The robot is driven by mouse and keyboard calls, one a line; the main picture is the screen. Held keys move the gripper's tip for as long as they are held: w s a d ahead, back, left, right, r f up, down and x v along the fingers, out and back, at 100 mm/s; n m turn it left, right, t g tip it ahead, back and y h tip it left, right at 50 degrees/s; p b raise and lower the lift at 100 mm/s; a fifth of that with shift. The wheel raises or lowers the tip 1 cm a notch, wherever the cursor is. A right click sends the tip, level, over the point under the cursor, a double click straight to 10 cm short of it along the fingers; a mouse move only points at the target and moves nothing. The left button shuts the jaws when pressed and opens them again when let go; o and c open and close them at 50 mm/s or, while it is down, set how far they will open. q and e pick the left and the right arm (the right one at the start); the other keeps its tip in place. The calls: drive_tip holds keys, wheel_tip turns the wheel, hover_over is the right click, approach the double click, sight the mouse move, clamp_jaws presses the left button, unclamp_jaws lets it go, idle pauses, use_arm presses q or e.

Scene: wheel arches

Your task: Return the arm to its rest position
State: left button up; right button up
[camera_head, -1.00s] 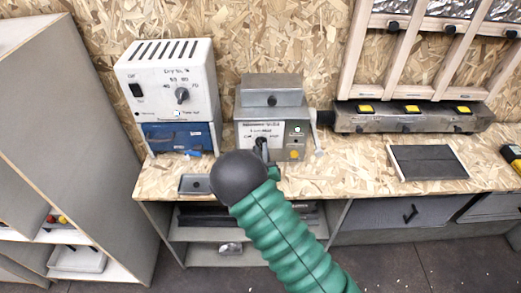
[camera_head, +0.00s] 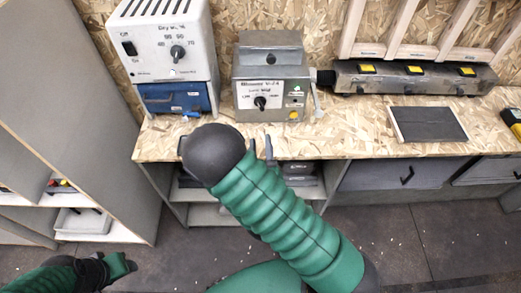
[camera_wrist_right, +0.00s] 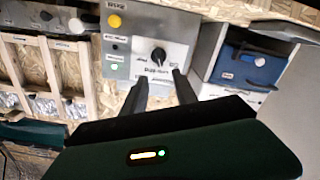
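My right arm, green and ribbed with a dark round cap, crosses the middle of the head view. Its gripper (camera_head: 261,148) shows as two dark fingers at the bench's front edge, partly hidden by the arm. In the right wrist view the two fingers (camera_wrist_right: 161,76) are apart with nothing between them. Beyond their tips is the black knob (camera_wrist_right: 157,55) of a grey control box; the knob also shows in the head view (camera_head: 261,103), clear of the fingers. My left gripper (camera_head: 118,268) is at the lower left, low above the floor; its fingers cannot be made out clearly.
The grey control box (camera_head: 272,80) stands on the chipboard bench (camera_head: 350,135). A white dryer unit (camera_head: 160,40) on a blue box (camera_head: 175,97) is left of it. A dark panel (camera_head: 428,123) lies right. A grey shelf unit (camera_head: 75,110) stands left. Floor shows in front of the bench.

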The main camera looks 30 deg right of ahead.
drive_tip(key=p+v, duration=0.2)
drive_tip(key=shift+s+a, duration=0.15)
drive_tip(key=shift+s, duration=0.15)
